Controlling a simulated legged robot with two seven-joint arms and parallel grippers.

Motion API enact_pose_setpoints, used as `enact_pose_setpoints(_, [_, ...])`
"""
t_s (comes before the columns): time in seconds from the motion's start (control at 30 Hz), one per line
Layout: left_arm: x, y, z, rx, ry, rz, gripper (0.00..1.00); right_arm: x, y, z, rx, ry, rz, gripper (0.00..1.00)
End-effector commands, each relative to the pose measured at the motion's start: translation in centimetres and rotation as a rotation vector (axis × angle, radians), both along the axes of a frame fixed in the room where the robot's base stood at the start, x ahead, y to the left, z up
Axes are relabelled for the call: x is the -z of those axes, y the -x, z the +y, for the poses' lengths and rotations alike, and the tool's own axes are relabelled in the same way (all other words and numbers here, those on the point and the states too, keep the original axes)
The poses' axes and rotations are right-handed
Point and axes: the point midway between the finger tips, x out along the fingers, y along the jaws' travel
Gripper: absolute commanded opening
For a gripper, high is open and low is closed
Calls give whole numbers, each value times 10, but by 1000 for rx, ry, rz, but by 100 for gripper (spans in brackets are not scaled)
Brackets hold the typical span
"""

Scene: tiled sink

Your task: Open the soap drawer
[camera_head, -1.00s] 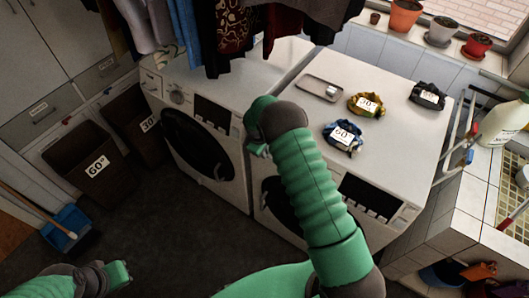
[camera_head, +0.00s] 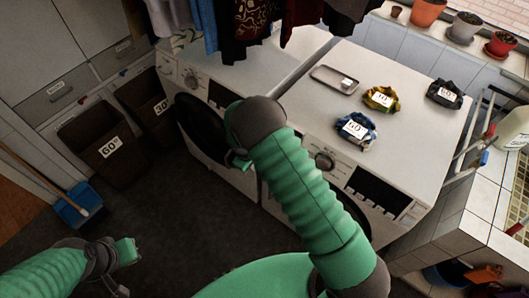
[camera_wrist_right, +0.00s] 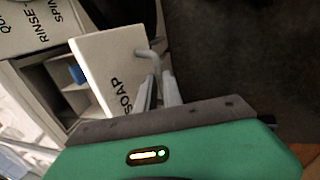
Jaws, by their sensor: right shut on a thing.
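The soap drawer front (camera_wrist_right: 105,72), a white panel marked SOAP, shows in the right wrist view. It stands out from the machine, with open compartments (camera_wrist_right: 68,85) and a small blue part visible behind it. My right gripper (camera_wrist_right: 160,88) is shut on the drawer's handle (camera_wrist_right: 150,58). In the head view, my right gripper (camera_head: 239,162) is in front of the washing machines, and my arm hides the drawer. The right washing machine (camera_head: 395,130) is partly covered by my arm. My left gripper (camera_head: 128,250) is low at the left, away from the machines; its fingers are too small to judge.
The left washing machine (camera_head: 260,83) has a dark round door (camera_head: 200,128). A tray (camera_head: 333,78) and labelled cloth bundles (camera_head: 380,97) lie on the right machine. Brown bins (camera_head: 95,148) and a blue dustpan (camera_head: 75,208) stand left. The dark floor (camera_head: 170,215) is open.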

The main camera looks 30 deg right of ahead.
Motion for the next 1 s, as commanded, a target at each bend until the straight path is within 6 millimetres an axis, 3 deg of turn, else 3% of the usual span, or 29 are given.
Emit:
enact_pose_setpoints(0.03, [1,0,0,0,0,0,0,4,10,9,-1,4,17,0])
enact_pose_setpoints(0.2, [2,0,0,0,0,0,0,4,23,39,0,4,16,0])
enact_pose_setpoints(0.4, [3,0,0,0,0,0,0,4,32,60,2,4,17,0])
enact_pose_setpoints(0.93, [3,0,0,0,0,0,0,5,36,68,4,4,19,0])
enact_pose_setpoints(0.97, [3,0,0,0,0,0,0,5,36,68,4,4,19,15])
enact_pose_setpoints(1.0, [3,0,0,0,0,0,0,4,36,68,3,3,18,20])
